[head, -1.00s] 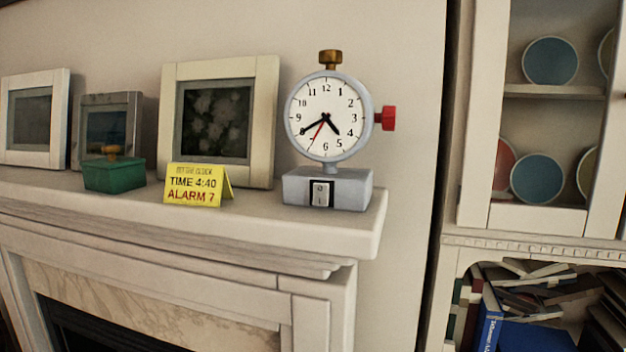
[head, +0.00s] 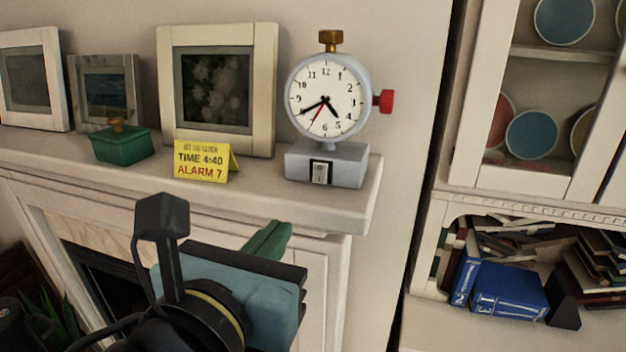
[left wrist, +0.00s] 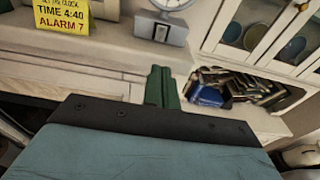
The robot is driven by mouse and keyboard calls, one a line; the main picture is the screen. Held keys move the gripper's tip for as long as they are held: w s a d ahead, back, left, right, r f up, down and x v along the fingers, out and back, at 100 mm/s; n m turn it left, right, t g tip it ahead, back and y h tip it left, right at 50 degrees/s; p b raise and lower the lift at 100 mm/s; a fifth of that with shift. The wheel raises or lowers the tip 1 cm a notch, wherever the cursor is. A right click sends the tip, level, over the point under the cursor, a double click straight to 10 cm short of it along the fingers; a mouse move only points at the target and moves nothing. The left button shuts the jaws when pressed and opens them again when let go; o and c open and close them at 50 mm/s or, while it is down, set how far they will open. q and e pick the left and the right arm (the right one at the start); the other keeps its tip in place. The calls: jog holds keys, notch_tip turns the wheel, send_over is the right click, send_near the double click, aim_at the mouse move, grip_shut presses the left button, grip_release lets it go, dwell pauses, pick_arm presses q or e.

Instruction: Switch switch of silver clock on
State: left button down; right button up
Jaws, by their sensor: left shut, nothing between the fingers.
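The silver clock (head: 328,105) stands upright on the right end of the mantel, with a white dial, a brass knob on top and a red knob on its right side. Its switch (head: 320,172) is a small white rocker in a black frame on the front of the grey base. In the left wrist view the clock's base (left wrist: 160,29) shows at the top. My left gripper (head: 282,232) is below and in front of the mantel, lower left of the switch and apart from it. Its green fingers (left wrist: 162,88) are together and empty. My right gripper is not in view.
A yellow note (head: 203,161) reading "TIME 4:40 ALARM 7" stands left of the clock. A green box (head: 121,145) and several picture frames (head: 216,90) are on the mantel (head: 362,197). A shelf with books (head: 508,291) is at the right.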

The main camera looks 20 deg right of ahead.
pick_arm(q)
jog(key=shift+w, duration=0.1)
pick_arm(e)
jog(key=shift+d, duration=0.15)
pick_arm(q)
jog(key=p, duration=0.2)
send_near(318, 182)
jog(key=x, duration=0.6)
jog(key=shift+w+d, duration=0.3)
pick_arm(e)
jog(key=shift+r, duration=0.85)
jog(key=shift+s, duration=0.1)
